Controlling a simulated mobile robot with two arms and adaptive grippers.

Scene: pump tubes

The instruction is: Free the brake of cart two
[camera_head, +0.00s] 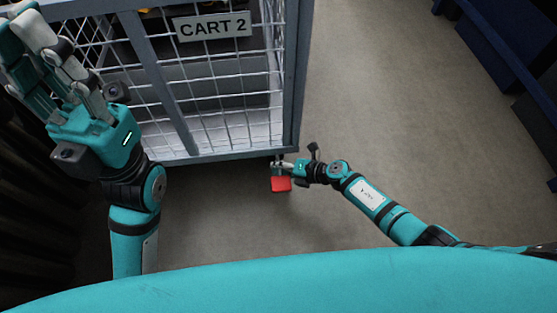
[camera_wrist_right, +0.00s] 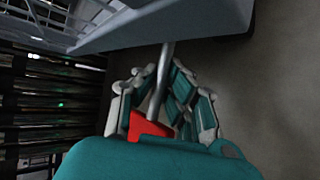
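Cart 2 (camera_head: 215,90), a grey wire-mesh cage, stands at the upper middle in the head view, with its name on a plate (camera_head: 213,26). A red brake pedal (camera_head: 281,184) hangs below its lower right corner. My right gripper (camera_head: 284,168) is at the pedal's top. In the right wrist view, a grey rod (camera_wrist_right: 160,90) runs down to the red pedal (camera_wrist_right: 148,129), between the gripper's fingers (camera_wrist_right: 164,70). The fingers bend inward beside the rod; whether they press on it is unclear. My left gripper (camera_head: 32,48) is raised in front of the cart's left side, fingers extended, empty.
Bare floor (camera_head: 385,110) lies to the right of the cart and in front of it. Dark blue structures (camera_head: 500,55) stand at the upper right. A dark ribbed surface (camera_head: 30,200) lines the left edge.

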